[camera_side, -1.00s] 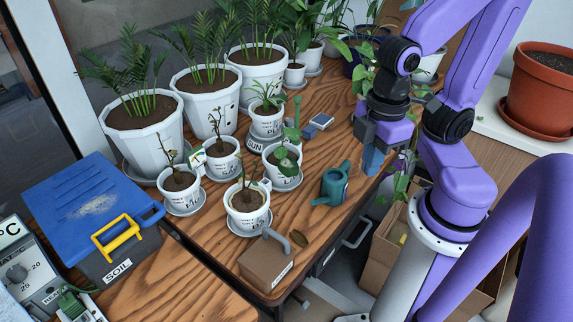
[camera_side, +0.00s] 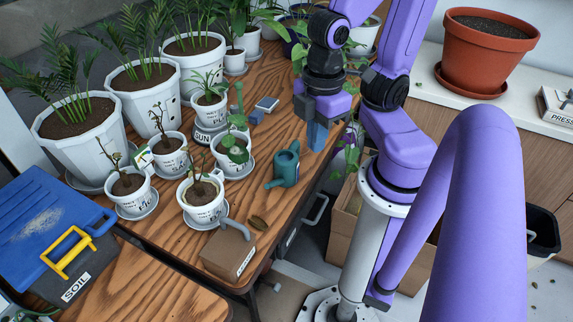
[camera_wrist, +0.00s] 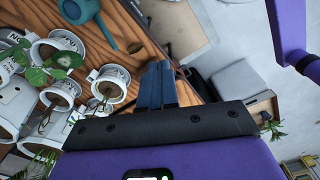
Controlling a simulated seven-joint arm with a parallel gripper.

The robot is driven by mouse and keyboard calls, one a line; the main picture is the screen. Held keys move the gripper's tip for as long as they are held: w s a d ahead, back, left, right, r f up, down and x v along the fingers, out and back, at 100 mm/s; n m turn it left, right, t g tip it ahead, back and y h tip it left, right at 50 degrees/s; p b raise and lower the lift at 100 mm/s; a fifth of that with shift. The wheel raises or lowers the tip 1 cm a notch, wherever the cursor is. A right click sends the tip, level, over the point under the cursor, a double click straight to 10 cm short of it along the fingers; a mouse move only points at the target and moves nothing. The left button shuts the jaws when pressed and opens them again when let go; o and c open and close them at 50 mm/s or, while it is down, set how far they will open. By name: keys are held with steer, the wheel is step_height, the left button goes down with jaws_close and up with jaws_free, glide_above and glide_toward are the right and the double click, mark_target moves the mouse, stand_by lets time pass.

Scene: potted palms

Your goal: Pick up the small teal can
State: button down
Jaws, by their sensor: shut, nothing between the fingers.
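The small teal can (camera_side: 286,168), a watering can with a spout, stands upright on the wooden table near its right edge. In the wrist view the can (camera_wrist: 80,10) shows at the top left, partly cut off by the frame. My gripper (camera_side: 316,138) has blue fingers pointing down, to the right of and behind the can in the side view. The fingers (camera_wrist: 157,84) are shut together and empty in the wrist view, apart from the can.
Several white potted plants (camera_side: 203,203) stand left of the can. A brown box with a grey handle (camera_side: 228,252) sits at the table's front corner. A blue soil bin (camera_side: 45,225) is at far left. A terracotta pot (camera_side: 487,50) stands on the right counter.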

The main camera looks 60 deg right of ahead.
stand_by(0.3)
steer(key=c, duration=0.8)
jaws_free()
steer(key=shift+c, duration=0.2)
